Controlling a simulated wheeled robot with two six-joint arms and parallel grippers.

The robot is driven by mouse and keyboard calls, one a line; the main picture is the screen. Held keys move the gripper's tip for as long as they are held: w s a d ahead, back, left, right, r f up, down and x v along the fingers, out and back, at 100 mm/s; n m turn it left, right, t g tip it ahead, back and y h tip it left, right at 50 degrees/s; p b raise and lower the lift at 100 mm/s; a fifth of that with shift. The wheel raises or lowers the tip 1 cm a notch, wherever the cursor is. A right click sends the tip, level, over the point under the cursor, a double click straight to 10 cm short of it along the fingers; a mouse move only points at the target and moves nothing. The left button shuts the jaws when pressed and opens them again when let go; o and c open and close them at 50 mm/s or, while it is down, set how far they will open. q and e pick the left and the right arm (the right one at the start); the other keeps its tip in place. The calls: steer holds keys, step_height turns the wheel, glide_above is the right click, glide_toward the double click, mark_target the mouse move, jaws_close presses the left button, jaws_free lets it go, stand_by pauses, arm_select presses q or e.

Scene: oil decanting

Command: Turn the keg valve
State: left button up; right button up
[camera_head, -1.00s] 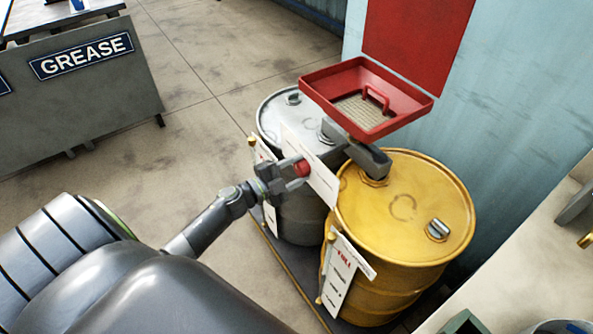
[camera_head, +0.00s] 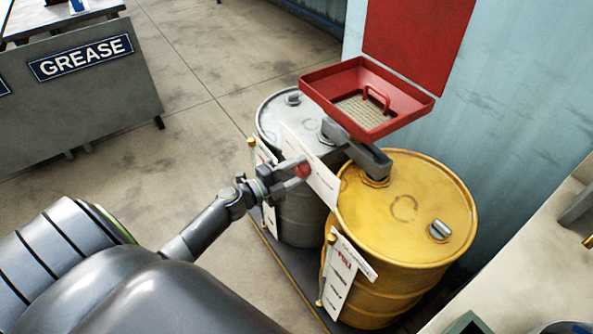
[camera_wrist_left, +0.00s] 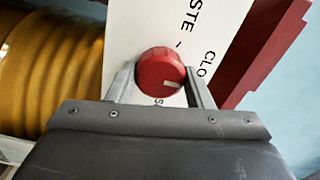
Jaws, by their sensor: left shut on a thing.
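The keg valve shows as a round red knob (camera_head: 303,170) in front of a white label plate (camera_head: 318,172), below the red tray. My left gripper (camera_head: 296,171) reaches it from the left and is shut on the knob. In the left wrist view the red knob (camera_wrist_left: 160,74) sits between the two fingers (camera_wrist_left: 161,85), with a pale mark at its lower right. The plate (camera_wrist_left: 185,30) behind it carries partly hidden black lettering. My right gripper is not in view.
A yellow drum (camera_head: 410,215) and a grey drum (camera_head: 300,205) stand on a dark pallet. A red tray with a grate (camera_head: 410,118) sits above them. Hanging tags (camera_head: 340,282) are on the drums' near sides. Open floor (camera_head: 200,90) lies at the left, before the grease cabinet (camera_head: 85,95).

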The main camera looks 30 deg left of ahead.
arm_select(q)
steer(key=o, duration=1)
steer(key=shift+b+v, duration=1.4)
steer(key=shift+v, duration=7.35)
